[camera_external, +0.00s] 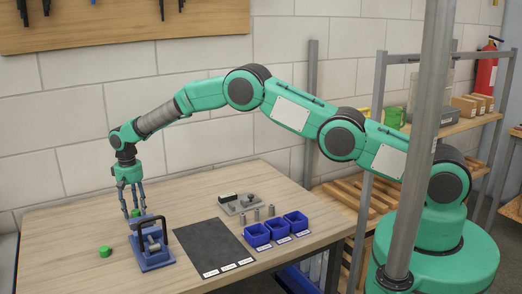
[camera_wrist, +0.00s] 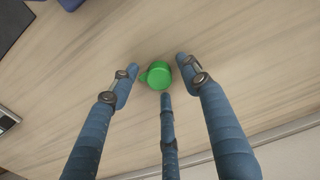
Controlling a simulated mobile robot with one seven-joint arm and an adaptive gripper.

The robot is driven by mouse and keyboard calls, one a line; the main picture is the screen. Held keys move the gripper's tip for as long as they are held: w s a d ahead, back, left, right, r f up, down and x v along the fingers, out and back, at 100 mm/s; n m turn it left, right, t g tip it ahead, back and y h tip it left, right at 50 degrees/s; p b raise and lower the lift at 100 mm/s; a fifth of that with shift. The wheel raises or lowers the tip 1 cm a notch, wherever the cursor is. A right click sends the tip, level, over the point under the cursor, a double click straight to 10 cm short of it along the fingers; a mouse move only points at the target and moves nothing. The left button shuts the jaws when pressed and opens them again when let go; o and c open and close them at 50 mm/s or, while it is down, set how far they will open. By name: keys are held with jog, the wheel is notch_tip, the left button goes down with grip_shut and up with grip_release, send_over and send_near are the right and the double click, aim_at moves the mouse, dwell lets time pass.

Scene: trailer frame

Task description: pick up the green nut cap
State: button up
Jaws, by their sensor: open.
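Two green caps show in the external view. One green cap (camera_external: 136,212) is at my gripper's fingertips, behind the blue clamp fixture. The other green cap (camera_external: 105,251) lies on the table left of the fixture. My gripper (camera_external: 133,207) points down with its fingers spread. In the wrist view a round green cap (camera_wrist: 159,75) with a small side tab lies between the tips of my gripper's three blue fingers (camera_wrist: 157,82). The fingers are open around it, and I see no grip on it. Whether any fingertip touches it I cannot tell.
The blue clamp fixture (camera_external: 153,250) stands close in front of my gripper. A dark mat (camera_external: 215,247), several small metal cylinders, a grey plate (camera_external: 240,204) and blue bins (camera_external: 257,235) lie to the right. The table's left part is mostly clear.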

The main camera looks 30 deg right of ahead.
aim_at(135, 210)
jog(key=c, duration=0.8)
jog(key=shift+r, duration=0.15)
jog(key=shift+r, duration=1.75)
jog(key=s+d, duration=0.3)
jog(key=s, duration=0.1)
jog(key=s+d, duration=0.3)
jog(key=s, duration=0.1)
jog(key=s+d+r, duration=0.1)
jog(key=s+d, duration=0.3)
jog(key=shift+s+r, duration=0.1)
jog(key=shift+s, duration=0.15)
